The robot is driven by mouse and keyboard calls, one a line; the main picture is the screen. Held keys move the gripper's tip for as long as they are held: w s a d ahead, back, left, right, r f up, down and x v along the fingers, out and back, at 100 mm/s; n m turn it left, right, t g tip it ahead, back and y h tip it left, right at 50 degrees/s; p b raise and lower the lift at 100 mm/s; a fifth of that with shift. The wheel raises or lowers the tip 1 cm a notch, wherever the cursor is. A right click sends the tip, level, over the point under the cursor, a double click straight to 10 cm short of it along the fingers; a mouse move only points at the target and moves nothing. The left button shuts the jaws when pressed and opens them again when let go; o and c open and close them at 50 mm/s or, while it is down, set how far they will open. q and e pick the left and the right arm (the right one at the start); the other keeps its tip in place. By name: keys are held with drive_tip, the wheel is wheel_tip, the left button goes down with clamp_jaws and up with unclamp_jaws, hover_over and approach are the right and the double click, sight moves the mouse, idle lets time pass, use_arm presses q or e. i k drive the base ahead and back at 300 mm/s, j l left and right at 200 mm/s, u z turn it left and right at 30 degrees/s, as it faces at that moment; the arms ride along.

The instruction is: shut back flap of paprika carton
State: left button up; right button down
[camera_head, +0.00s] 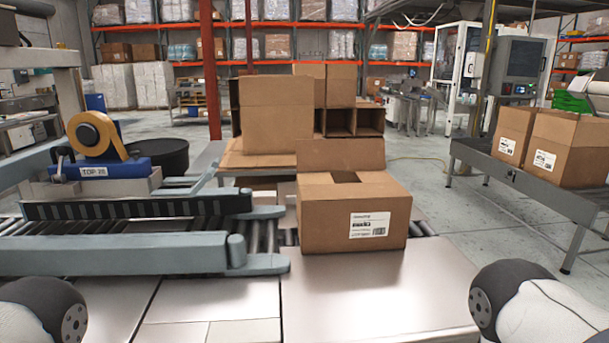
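A brown carton (317,228) with a white label on its front stands on the metal table near the centre; the label is too small to read, so I cannot confirm it says paprika. Its back flap (340,153) stands up at the rear edge. The other top flaps (350,193) lie folded in, leaving a dark gap in the top just in front of the back flap. Neither of my grippers shows; only rounded parts of my arms appear at the bottom left and bottom right corners.
A tape machine (97,132) with a yellow roll and roller conveyor (130,253) are left of the carton. Stacked brown boxes (277,115) stand behind. Two labelled cartons (565,150) sit on a right-hand bench (530,187). The metal table (370,295) in front is clear.

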sight(341, 154)
drive_tip(key=i+l+z, duration=0.1)
drive_tip(key=l+z, duration=0.2)
drive_tip(key=i+l+z, duration=0.2)
drive_tip(key=l+z, duration=0.15)
drive_tip(key=i+l+z, duration=0.5)
drive_tip(key=l+z, duration=0.2)
drive_tip(key=i+l+z, duration=0.55)
drive_tip(key=z, duration=0.2)
drive_tip(key=i+l+z, duration=0.4)
drive_tip(key=i+j+u, duration=0.2)
drive_tip(key=i+u, duration=0.25)
drive_tip(key=i+j+u, duration=0.1)
drive_tip(key=i+u, duration=0.2)
drive_tip(key=u, duration=0.15)
drive_tip(key=i+u, duration=0.45)
drive_tip(key=i+l+u, duration=0.25)
drive_tip(key=u, duration=0.2)
drive_tip(key=i+j+u, duration=0.1)
drive_tip(key=i+u, duration=0.7)
drive_tip(key=u, duration=0.15)
drive_tip(key=i+l+u, duration=0.2)
drive_tip(key=i+u, duration=0.25)
drive_tip(key=i+l+u, duration=0.3)
drive_tip(key=u, duration=0.2)
